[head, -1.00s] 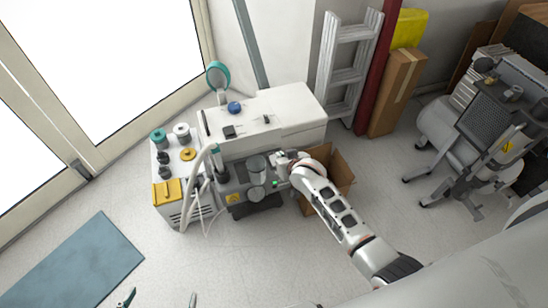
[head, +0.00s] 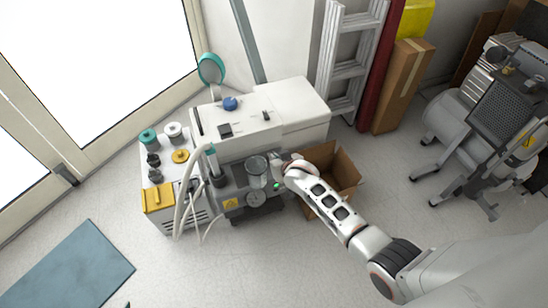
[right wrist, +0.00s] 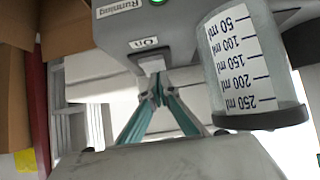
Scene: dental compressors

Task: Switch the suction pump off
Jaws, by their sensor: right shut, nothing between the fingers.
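The suction pump (head: 232,192) is a grey unit with a clear jar (head: 257,170), set at the front of the white cabinet. In the right wrist view, upside down, its grey housing (right wrist: 180,35) shows a lit green "Running" lamp (right wrist: 158,2), an "On" label (right wrist: 149,42) and a pale switch (right wrist: 152,64). My right gripper (right wrist: 157,86) is shut and empty, its teal fingertips at the switch; I cannot tell whether they touch. In the head view the right gripper (head: 279,164) is at the pump's right end. Only a sliver of my left gripper (head: 127,304) shows at the bottom edge.
A graduated jar (right wrist: 248,65) stands close beside the fingers. An open cardboard box (head: 345,170) lies under my right forearm. Hoses (head: 183,205) run at the pump's left. A white cabinet (head: 295,100) is behind, and a ladder (head: 350,65) leans behind that.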

